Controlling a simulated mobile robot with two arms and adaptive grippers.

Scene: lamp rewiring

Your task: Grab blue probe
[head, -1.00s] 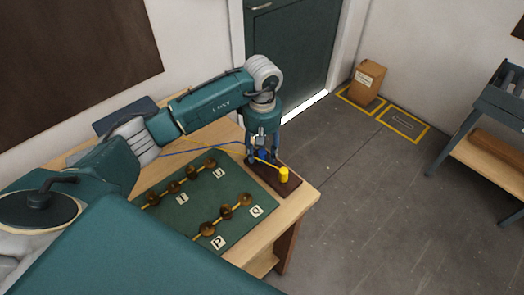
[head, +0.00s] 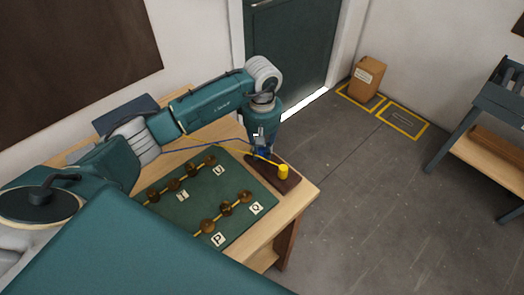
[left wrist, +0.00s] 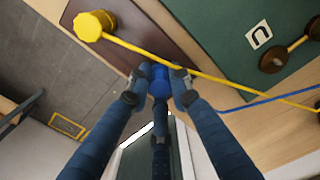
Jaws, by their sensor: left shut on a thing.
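The blue probe (left wrist: 159,82) is between the fingers of my left gripper (left wrist: 158,88) in the left wrist view, with its blue cable running off to the right. My left gripper (head: 260,150) is shut on it, above the dark brown stand (head: 285,185) at the table's right side. The fingers hide most of the probe in the head view. A yellow probe (head: 283,171) stands upright on the same stand, with a yellow cable; it also shows in the left wrist view (left wrist: 92,25). My right gripper is not in view.
A green board (head: 185,215) with brass terminals and letter tiles lies on the wooden table (head: 285,218) beside the stand. Yellow and blue cables cross the table. A cardboard box (head: 368,77) stands on the floor by the door.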

